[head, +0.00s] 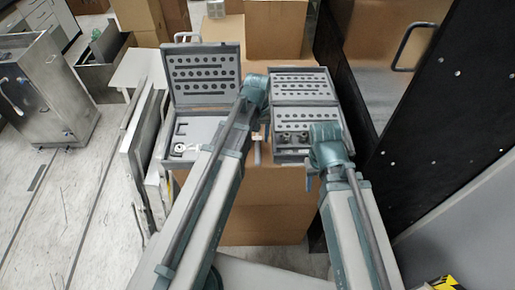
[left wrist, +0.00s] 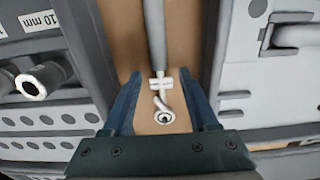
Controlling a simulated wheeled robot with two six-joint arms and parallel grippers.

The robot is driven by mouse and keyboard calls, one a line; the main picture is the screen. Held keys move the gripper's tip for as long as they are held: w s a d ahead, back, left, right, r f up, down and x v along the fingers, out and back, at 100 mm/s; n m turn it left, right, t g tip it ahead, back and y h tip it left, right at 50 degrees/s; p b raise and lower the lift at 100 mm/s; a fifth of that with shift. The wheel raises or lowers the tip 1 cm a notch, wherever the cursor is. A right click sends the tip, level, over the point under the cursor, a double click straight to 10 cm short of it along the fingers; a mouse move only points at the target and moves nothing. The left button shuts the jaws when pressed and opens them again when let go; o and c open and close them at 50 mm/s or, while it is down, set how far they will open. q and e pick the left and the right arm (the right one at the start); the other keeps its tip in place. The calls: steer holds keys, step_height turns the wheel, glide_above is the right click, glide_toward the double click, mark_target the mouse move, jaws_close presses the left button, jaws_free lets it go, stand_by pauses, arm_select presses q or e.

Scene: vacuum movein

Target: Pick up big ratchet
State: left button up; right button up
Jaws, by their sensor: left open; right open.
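A long tool with a grey handle, a white cross-piece and a bent end with a ring (left wrist: 157,40) lies over the brown box top in the left wrist view; it looks like a ratchet, but I cannot tell its size. My left gripper (left wrist: 161,88) is open, its blue fingers on either side of the tool's bent end without visible contact. In the head view my left gripper (head: 261,125) is between two cases, partly hidden by its arm. My right gripper (head: 311,178) points down at the right case's front edge, small and partly hidden.
An open grey case (head: 205,82) with a round silver piece (head: 180,148) inside stands at left. Another open case (head: 305,88) with sockets (head: 305,137) stands at right. Both are on a cardboard box (head: 263,222). A black panel (head: 440,130) flanks the right side.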

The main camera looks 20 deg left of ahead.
arm_select(q)
steer(key=shift+f, duration=0.5)
steer(key=shift+r, duration=0.1)
steer(key=shift+c, duration=0.2)
jaws_close()
stand_by(0.8)
